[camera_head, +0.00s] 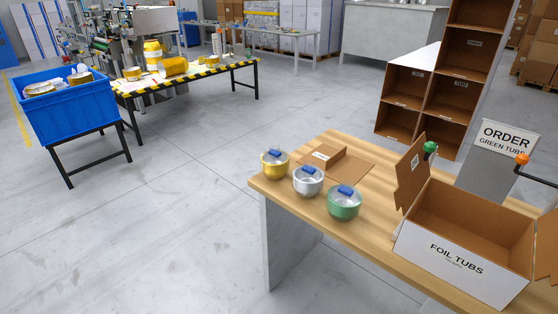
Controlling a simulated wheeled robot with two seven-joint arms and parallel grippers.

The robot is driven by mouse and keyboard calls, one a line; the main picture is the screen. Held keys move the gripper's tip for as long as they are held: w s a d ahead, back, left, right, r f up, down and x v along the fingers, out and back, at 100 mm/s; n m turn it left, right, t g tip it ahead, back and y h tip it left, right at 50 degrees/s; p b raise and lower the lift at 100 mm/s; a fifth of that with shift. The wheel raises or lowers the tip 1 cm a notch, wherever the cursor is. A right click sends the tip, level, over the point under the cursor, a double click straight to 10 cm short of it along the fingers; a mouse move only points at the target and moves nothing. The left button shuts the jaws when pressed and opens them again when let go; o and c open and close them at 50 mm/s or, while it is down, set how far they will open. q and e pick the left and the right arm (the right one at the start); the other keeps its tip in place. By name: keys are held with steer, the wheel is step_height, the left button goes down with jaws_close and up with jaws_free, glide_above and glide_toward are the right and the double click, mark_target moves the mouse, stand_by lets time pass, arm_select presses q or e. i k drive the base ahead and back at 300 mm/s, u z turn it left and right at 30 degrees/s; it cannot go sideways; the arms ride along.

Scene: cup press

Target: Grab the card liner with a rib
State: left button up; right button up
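The card liner (350,164) is a flat brown cardboard sheet lying on the wooden table (375,212), behind the row of tubs. A raised brown rib (325,152) with a small white label stands on its left part. Neither of my grippers shows in the head view, so their distance from the liner cannot be told.
A gold tub (274,167), a silver tub (308,184) and a green tub (344,206), each with a blue piece on top, line the table's left side. An open "FOIL TUBS" box (455,262) with raised flaps stands at right. Bare floor lies left.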

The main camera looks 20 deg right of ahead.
mark_target(338, 165)
steer(key=u, duration=0.3)
steer(key=i, duration=4.35)
steer(key=z, duration=2.6)
steer(key=i, duration=3.9)
steer(key=z, duration=2.25)
